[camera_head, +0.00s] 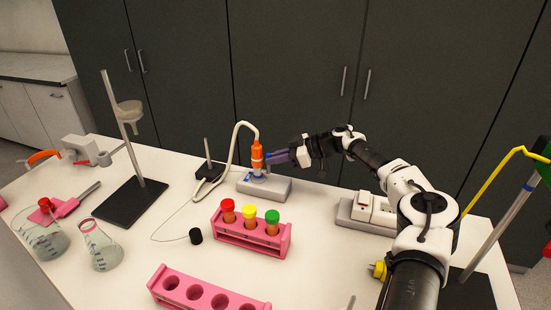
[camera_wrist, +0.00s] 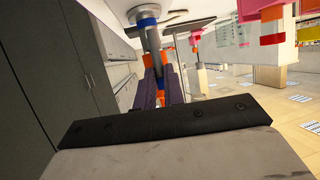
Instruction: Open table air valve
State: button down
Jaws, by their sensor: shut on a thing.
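The table air valve (camera_head: 257,152) is an upright orange fitting with a blue ring near its foot. It stands on a grey block, and a white hose joins its top. My gripper (camera_head: 270,157) reaches in from the right, and its purple fingers are shut on the valve at its side. In the wrist view, the purple fingers (camera_wrist: 162,88) close around orange and blue parts of the valve, and its grey stem with a blue ring (camera_wrist: 148,22) shows above. The fingers partly hide the gripped part, so the valve's setting cannot be told.
A pink rack (camera_head: 250,240) with capped tubes stands in front of the valve. An empty pink rack (camera_head: 205,294) is nearer. A small stand (camera_head: 208,172) is left of the valve. A socket strip (camera_head: 366,212) lies to the right. Flasks (camera_head: 103,250) stand at left.

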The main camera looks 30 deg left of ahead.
jog(key=c, duration=1.5)
grip_release()
jog(key=v, duration=1.4)
jog(key=shift+a, duration=0.1)
